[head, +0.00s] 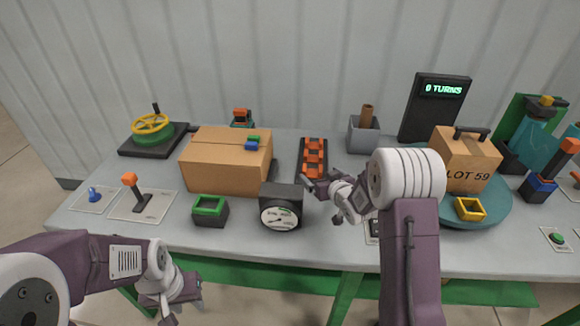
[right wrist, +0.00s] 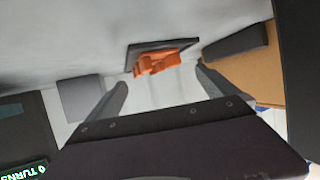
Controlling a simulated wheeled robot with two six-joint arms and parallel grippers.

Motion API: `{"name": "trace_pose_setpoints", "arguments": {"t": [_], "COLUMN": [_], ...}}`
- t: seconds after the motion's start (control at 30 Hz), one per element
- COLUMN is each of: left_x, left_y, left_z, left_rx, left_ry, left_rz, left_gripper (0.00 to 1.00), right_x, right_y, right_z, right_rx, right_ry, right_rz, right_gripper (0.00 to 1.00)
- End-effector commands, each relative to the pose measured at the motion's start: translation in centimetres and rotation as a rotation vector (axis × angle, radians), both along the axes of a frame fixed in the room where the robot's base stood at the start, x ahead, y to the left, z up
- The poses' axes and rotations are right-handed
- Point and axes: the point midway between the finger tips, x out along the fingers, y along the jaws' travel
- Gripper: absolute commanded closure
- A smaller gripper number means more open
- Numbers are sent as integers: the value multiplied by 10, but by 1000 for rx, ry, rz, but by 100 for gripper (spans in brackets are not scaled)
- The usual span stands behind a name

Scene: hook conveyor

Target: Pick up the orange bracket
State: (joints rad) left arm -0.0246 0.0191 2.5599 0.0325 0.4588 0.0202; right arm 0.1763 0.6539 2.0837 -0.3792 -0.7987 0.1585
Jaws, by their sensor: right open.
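The orange bracket (head: 313,158) lies in a narrow dark tray behind the round gauge, as a stepped orange shape. It also shows in the right wrist view (right wrist: 156,63), on its dark tray (right wrist: 135,50), beyond and between the fingers. My right gripper (head: 321,200) is in front of the tray, beside the gauge. It is open and empty, with a gap to the bracket in the right wrist view (right wrist: 160,78). My left gripper (head: 182,298) hangs low in front of the table's near edge. Its jaw gap cannot be made out.
A cardboard box (head: 222,172) stands left of the tray, and the black gauge (head: 281,207) is in front. A grey bin (head: 362,136) with a brown stick stands behind right. A turntable (head: 490,213) carries the LOT 59 box (head: 464,160) and a yellow frame (head: 469,209).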

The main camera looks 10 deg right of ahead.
Motion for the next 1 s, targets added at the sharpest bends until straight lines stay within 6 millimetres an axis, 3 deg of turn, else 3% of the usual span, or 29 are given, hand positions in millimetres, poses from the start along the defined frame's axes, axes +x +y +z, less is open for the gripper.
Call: {"name": "trace_pose_setpoints", "arguments": {"t": [0.23,0.47,0.7,0.97,1.0], "left_x": [0,0,0,0,0], "left_y": [0,0,0,0,0], "left_z": [3,4,6,6,6], "left_rx": [0,0,0,0,0], "left_ry": [0,0,0,0,0], "left_rz": [0,0,0,0,0], "left_gripper": [64,64,64,64,64], "right_x": [30,42,77,82,82], "right_y": [4,6,13,13,13], "right_z": [-12,-17,-33,-35,-35], "right_rx": [0,0,-1,-1,-1], "right_ry": [1,2,2,3,3], "right_rz": [-1,0,-1,-2,-2], "right_gripper": [2,2,2,2,8]}}
